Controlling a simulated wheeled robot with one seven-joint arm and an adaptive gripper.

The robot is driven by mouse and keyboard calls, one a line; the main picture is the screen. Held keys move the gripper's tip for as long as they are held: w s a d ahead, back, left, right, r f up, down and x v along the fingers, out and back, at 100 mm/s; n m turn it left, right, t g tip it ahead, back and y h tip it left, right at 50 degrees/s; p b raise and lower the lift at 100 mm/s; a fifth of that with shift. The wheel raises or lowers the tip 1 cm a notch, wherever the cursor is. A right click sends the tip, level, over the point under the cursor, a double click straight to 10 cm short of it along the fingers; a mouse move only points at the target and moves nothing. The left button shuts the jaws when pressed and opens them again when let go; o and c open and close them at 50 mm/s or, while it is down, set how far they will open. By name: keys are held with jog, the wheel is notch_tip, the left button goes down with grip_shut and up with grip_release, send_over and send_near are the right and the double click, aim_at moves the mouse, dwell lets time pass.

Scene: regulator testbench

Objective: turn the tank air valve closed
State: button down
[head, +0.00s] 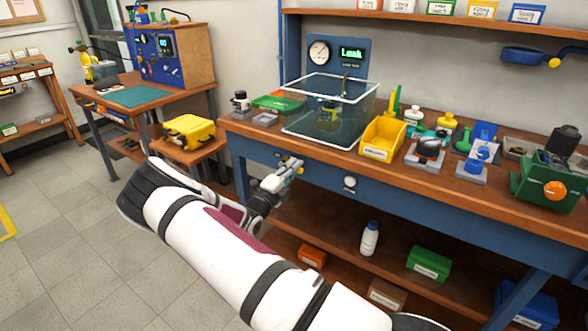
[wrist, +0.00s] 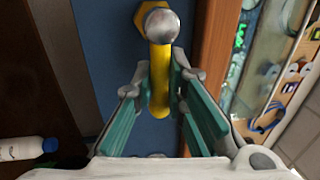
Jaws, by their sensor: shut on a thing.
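The tank air valve has a yellow lever (wrist: 160,78) with a round silver end (wrist: 161,25) and a yellow hexagonal part (wrist: 143,14) behind it. It is mounted on the blue front panel (wrist: 97,55) of the bench. My gripper (wrist: 160,88) is shut on the yellow lever, with a green-padded finger on each side. In the head view my gripper (head: 287,174) is at the blue front panel below the water tank (head: 318,125), and it hides most of the valve. The lever lies along the picture's vertical in the wrist view.
A white bottle (head: 369,239) stands on the lower shelf. A yellow case (head: 190,131) lies on a low table to the left.

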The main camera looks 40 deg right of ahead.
jog(key=shift+a, duration=0.1)
dwell(0.3)
jog(key=c, duration=1.6)
grip_release()
jog(key=v, duration=1.2)
